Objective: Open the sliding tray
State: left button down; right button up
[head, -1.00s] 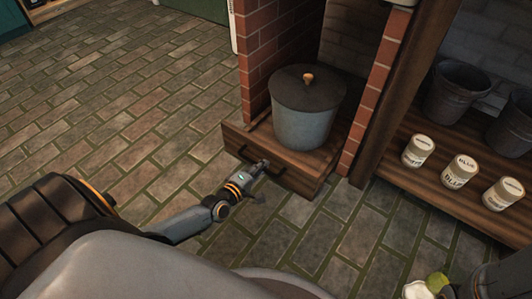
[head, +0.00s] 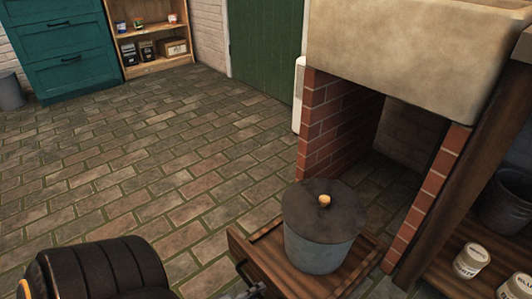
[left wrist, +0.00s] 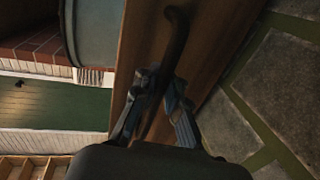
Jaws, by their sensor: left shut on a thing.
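The wooden sliding tray (head: 262,252) extends out in front of the brick alcove under the stone sink. A grey lidded pot (head: 318,240) stands upright on it. The tray's dark handle (left wrist: 178,35) is on its front board (left wrist: 215,45) in the left wrist view. My left gripper (left wrist: 160,92) is shut on this handle. In the head view my left gripper (head: 250,292) shows only partly at the bottom edge, by the tray's front. My right gripper is not in view.
Brick pillars (head: 428,196) flank the alcove below the stone sink (head: 410,45). White labelled jars (head: 471,261) and a dark bucket (head: 506,200) stand on a shelf at the right. The brick floor (head: 150,165) at the left is clear.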

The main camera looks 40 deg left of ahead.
pick_arm(q)
jog(key=shift+s+r, duration=0.1)
jog(key=shift+s, duration=0.05)
jog(key=c, duration=1.4)
grip_release()
jog(key=shift+s, duration=0.1)
jog(key=v, duration=0.7)
jog(key=shift+s+a, duration=0.15)
